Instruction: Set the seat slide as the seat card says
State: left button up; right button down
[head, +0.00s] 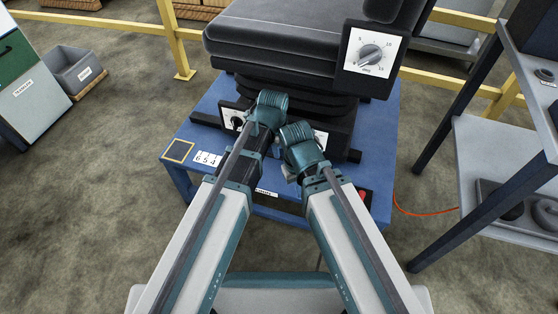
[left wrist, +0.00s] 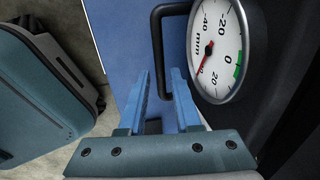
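The black seat (head: 275,50) stands on a blue trolley (head: 375,125). At its base, the left wrist view shows a black looped handle (left wrist: 157,35) beside a round white mm gauge (left wrist: 218,45). The gauge has a red needle pointing to the lower left and a green band at its right edge. My left gripper (left wrist: 162,72) is open; the handle bar appears between its blue fingers, though depth is unclear. In the head view its fingers are hidden behind its wrist. My right gripper (head: 291,173) is close beside it, its fingers hard to make out. No readable seat card shows.
A knob dial (head: 370,55) is on the seat's side. White number tiles (head: 207,159) and a yellow-edged dark square (head: 178,151) lie at the trolley's left front. A shelf rack (head: 480,150) stands right, a grey bin (head: 75,68) left. Yellow rails (head: 175,40) run behind.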

pick_arm(q)
jog(key=f+b, duration=0.1)
jog(key=f, duration=0.1)
jog(key=f+b, duration=0.2)
jog(key=shift+w+d, duration=0.1)
jog(key=shift+w, duration=0.3)
jog(key=shift+c, duration=0.4)
grip_shut()
dwell(0.6)
